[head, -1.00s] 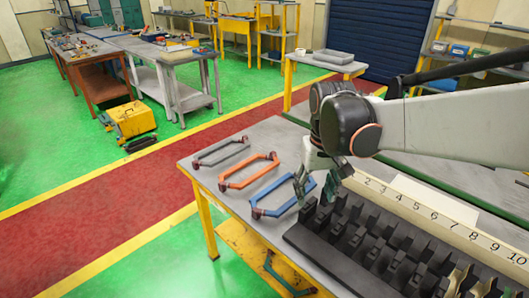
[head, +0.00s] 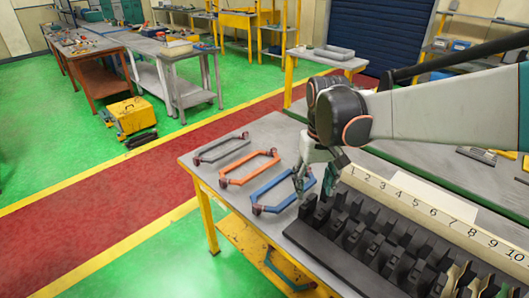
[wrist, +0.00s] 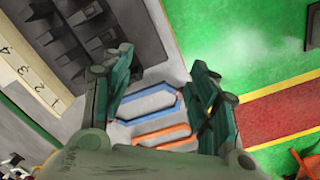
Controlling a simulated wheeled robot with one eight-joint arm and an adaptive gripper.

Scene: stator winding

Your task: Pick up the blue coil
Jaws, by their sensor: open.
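The blue coil (head: 272,184) is a long hexagonal loop with dark red ends. It lies flat on the grey table, nearest the black slotted block. My gripper (head: 314,184) is open and empty, with its fingers pointing down around the coil's right end in the head view. One finger overlaps that end; whether they touch is unclear. In the wrist view the blue coil (wrist: 150,117) shows between the two open fingers (wrist: 160,58), with parts of it hidden behind them.
An orange coil (head: 235,182) lies beside the blue one, and a grey coil (head: 222,147) lies farther out. The black slotted block (head: 350,262) stands right of the gripper, with a numbered strip (head: 405,200) behind it. Another coil (head: 288,272) lies on the yellow lower shelf.

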